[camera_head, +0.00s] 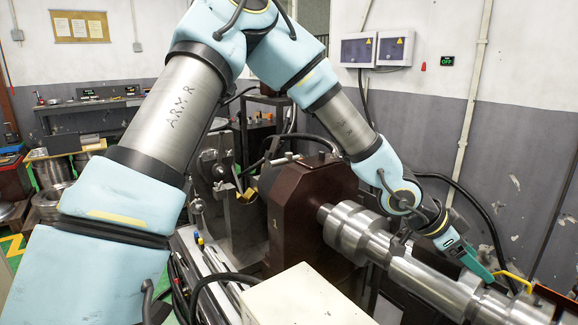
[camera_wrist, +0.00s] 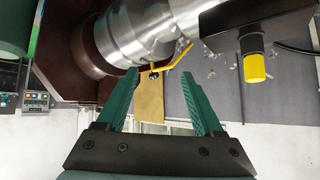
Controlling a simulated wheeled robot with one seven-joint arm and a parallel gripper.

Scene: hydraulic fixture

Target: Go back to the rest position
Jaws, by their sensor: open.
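My gripper (camera_head: 480,266) is at the right in the head view, at the end of my arm, beside and above the steel shaft (camera_head: 430,279). In the wrist view my gripper (camera_wrist: 157,82) has its two green fingers spread wide, with nothing held between them. The shaft (camera_wrist: 145,32) crosses the top of the wrist view beyond the fingertips. A thin yellow handle (camera_wrist: 173,56) shows near the shaft, between and beyond the fingertips. I cannot tell whether a finger touches the shaft.
A dark red housing (camera_head: 300,200) holds the shaft's left end. A cream box (camera_head: 310,298) stands in front. A yellow bent bar (camera_head: 513,276) is just right of my gripper. In the wrist view a yellow-capped black part (camera_wrist: 255,68) is at right. The wall is behind.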

